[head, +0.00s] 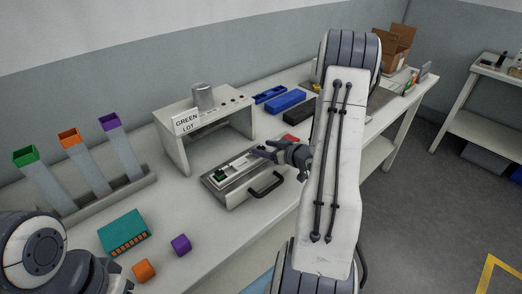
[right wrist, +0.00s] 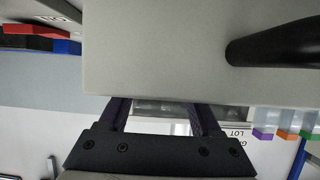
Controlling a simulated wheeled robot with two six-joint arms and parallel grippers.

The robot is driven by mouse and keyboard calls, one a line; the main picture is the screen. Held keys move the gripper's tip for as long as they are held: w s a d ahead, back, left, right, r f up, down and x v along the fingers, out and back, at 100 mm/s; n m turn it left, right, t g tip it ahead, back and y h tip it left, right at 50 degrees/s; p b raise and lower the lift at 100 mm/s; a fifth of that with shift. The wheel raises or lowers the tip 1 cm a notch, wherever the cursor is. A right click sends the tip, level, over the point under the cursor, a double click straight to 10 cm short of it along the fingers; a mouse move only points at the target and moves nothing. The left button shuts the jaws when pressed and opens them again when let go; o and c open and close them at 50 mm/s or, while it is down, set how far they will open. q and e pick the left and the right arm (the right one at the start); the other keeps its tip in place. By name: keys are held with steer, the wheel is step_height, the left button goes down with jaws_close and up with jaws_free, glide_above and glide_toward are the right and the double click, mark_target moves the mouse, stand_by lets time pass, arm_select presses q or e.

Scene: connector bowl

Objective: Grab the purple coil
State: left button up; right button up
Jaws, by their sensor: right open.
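A small purple block (head: 181,244), the only loose purple piece that I see, lies on the table at the lower middle of the head view. My right gripper (head: 262,152) is open at the grey fixture with a black handle (head: 265,185), up and to the right of the purple block and well apart from it. In the right wrist view the right gripper's fingers (right wrist: 162,115) are spread at the edge of a pale grey surface, with no purple block between them. My left arm shows at the lower left; its gripper's jaws cannot be made out.
An orange block (head: 144,270) and a teal box (head: 123,231) lie near the purple block. Chutes with green, orange and purple (head: 110,122) tops stand at the left. A grey stand (head: 177,123) labelled "GREEN LOT" and blue bins (head: 285,102) are behind the fixture.

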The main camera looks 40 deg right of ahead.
steer(key=shift+w+f, duration=0.25)
steer(key=shift+w, duration=0.3)
jaws_close()
